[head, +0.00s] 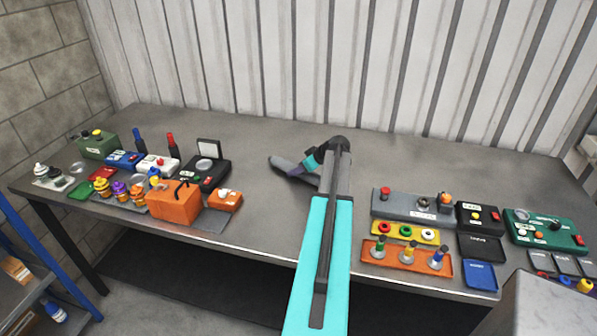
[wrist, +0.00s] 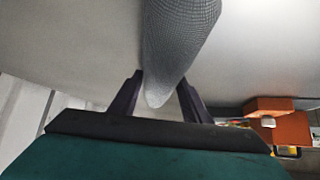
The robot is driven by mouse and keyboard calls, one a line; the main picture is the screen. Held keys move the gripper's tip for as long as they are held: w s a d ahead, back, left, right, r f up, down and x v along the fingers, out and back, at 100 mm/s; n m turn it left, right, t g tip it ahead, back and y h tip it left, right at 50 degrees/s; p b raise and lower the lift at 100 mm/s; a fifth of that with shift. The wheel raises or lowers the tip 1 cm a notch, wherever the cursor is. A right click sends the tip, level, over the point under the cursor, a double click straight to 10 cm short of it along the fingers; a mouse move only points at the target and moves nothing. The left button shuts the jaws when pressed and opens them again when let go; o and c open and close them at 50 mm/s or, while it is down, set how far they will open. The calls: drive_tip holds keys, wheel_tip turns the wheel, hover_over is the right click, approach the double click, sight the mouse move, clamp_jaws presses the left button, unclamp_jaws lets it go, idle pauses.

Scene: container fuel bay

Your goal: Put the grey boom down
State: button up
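The grey boom (wrist: 172,45) is a rounded, finely textured piece between the two dark fingers of my gripper (wrist: 160,92) in the wrist view. The fingertips meet its sides, and its narrow end points back toward the palm. In the head view, part of the boom (head: 282,165) shows left of my gripper (head: 300,168), low at the middle of the grey workbench (head: 250,140). My arm hides some of this area. I cannot tell whether the boom touches the bench top.
Left on the bench are an orange box (head: 174,201), a black device with a raised lid (head: 206,172) and several small items. To the right are a grey panel (head: 415,208), an orange tray (head: 375,254) and a green control box (head: 543,231). Bare bench lies behind my gripper.

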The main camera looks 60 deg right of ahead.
sight(293, 165)
drive_tip(key=c, duration=0.8)
drive_tip(key=shift+r, duration=0.15)
drive_tip(key=shift+r+b, duration=1.05)
drive_tip(key=shift+r, duration=0.25)
drive_tip(key=shift+s+a+r, duration=0.1)
drive_tip(key=shift+s+r, duration=0.05)
drive_tip(key=shift+r, duration=0.15)
drive_tip(key=s+a+b, duration=0.1)
drive_tip(key=s+a, duration=0.1)
drive_tip(key=s, duration=0.2)
drive_tip(key=s+a+r+b, duration=0.1)
drive_tip(key=s+a+b, duration=0.1)
drive_tip(key=s+a, duration=0.1)
drive_tip(key=s+a+b, duration=0.2)
drive_tip(key=s+a, duration=0.1)
drive_tip(key=s, duration=0.1)
drive_tip(key=shift+s+a+r, duration=0.1)
drive_tip(key=shift+s+r, duration=0.05)
drive_tip(key=shift+s, duration=0.2)
drive_tip(key=shift+s+a+r+b, duration=0.1)
drive_tip(key=shift+s+a+b, duration=0.25)
drive_tip(key=shift+s, duration=0.25)
